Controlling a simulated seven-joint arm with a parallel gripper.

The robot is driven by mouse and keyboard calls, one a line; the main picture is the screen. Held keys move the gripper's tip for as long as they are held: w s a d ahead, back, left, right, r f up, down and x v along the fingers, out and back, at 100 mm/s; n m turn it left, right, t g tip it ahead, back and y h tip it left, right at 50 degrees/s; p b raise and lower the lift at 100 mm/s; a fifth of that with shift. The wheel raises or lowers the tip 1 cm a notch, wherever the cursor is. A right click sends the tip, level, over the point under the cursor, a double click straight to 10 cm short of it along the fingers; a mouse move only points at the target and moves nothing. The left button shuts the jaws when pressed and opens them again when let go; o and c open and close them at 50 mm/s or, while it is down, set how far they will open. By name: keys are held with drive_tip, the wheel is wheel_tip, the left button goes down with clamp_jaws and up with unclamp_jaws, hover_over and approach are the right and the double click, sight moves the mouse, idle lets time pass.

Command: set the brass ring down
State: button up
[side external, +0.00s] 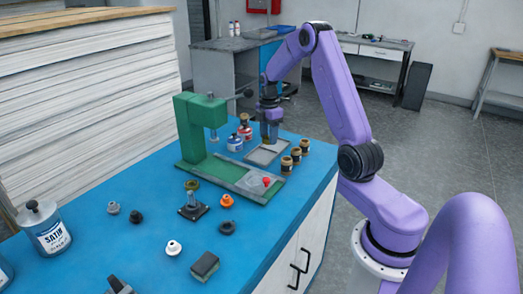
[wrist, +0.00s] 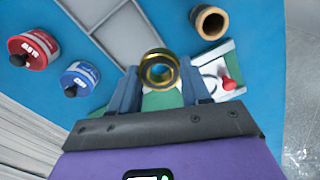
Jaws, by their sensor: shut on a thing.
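My gripper (side external: 270,142) is low over the far part of the blue bench, at the grey divided tray (side external: 250,156). In the wrist view my gripper (wrist: 160,76) has its two fingers on either side of the brass ring (wrist: 160,54), shut on it. The ring is gold with a dark inner band, and its open hole faces the camera. The tray (wrist: 118,13) shows beyond the fingers in the wrist view. I cannot tell how far the ring is above the surface below.
Brown-and-black rolls (side external: 296,156) stand right of the tray; a red bottle (side external: 245,132) and blue bottle (side external: 235,144) stand left. A green press (side external: 198,125) with a red knob (side external: 266,181) is nearer. Small loose parts, including an orange one (side external: 227,201), lie in front.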

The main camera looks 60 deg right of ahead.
hover_over(261, 157)
wheel_tip(261, 157, down, 6)
drive_tip(key=shift+s+f, duration=0.1)
drive_tip(key=shift+d+f, duration=0.1)
drive_tip(key=shift+f, duration=1.4)
drive_tip(key=o, duration=0.9)
drive_tip(key=shift+f, duration=0.15)
drive_tip(key=shift+c, duration=0.2)
wheel_tip(261, 157, up, 12)
drive_tip(key=shift+r, duration=0.2)
